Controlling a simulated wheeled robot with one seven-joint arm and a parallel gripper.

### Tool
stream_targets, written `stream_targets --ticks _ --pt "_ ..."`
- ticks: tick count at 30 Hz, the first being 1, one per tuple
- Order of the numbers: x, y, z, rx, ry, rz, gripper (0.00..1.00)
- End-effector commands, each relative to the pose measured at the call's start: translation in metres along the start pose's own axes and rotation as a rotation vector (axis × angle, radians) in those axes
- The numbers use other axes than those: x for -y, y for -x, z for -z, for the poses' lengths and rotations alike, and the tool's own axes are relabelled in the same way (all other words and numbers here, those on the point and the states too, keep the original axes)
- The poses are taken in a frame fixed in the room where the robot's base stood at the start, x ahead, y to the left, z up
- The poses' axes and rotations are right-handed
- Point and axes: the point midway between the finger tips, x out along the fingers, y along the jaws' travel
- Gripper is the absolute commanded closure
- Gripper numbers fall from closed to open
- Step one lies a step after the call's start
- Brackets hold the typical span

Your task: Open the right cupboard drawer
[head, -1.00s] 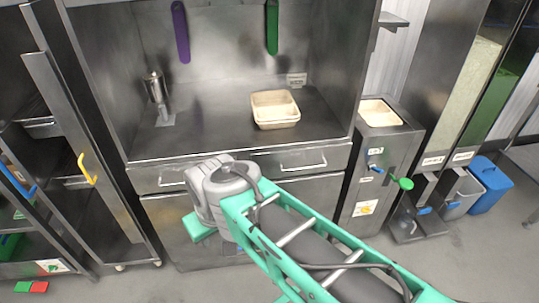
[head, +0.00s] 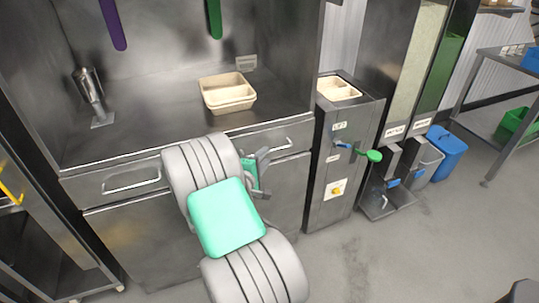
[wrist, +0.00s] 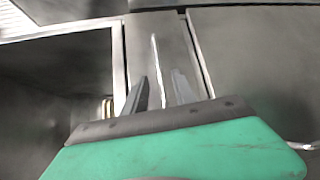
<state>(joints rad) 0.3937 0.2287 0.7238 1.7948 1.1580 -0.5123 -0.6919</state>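The right cupboard drawer (head: 301,131) has a grey metal front under the worktop and looks shut. Its bar handle (head: 286,146) shows only at its right part, since my arm and gripper hide the rest. My gripper (head: 264,172) is in front of the drawer, at the handle's left part, with its two dark fingers apart. In the wrist view my gripper (wrist: 160,92) points at the drawer front, and the thin bright handle bar (wrist: 156,60) runs between the open fingers. Whether a finger touches the bar I cannot tell.
The left drawer (head: 100,188) is shut, with its handle in plain view. A beige divided tray (head: 228,104) sits on the worktop (head: 160,128).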

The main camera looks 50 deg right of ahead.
Motion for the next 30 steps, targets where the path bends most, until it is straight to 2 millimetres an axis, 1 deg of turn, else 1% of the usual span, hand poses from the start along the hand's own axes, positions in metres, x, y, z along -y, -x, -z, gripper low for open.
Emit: stream_targets --ticks 1,3,7,10,17,28,30 --pt "0.001 -0.011 -0.002 0.006 -0.001 0.003 0.67" --pt "0.0 -0.024 -0.002 0.005 -0.002 0.001 0.67" --pt "0.001 -0.043 -0.001 0.002 -0.003 0.003 0.67" --pt "0.0 -0.049 -0.001 0.001 -0.003 0.002 0.67" --pt "0.0 -0.049 0.0 0.0 -0.004 0.003 0.68" --pt "0.0 -0.049 0.0 0.0 -0.004 0.003 0.99" --pt "0.0 -0.049 0.0 0.0 -0.004 0.003 1.0"
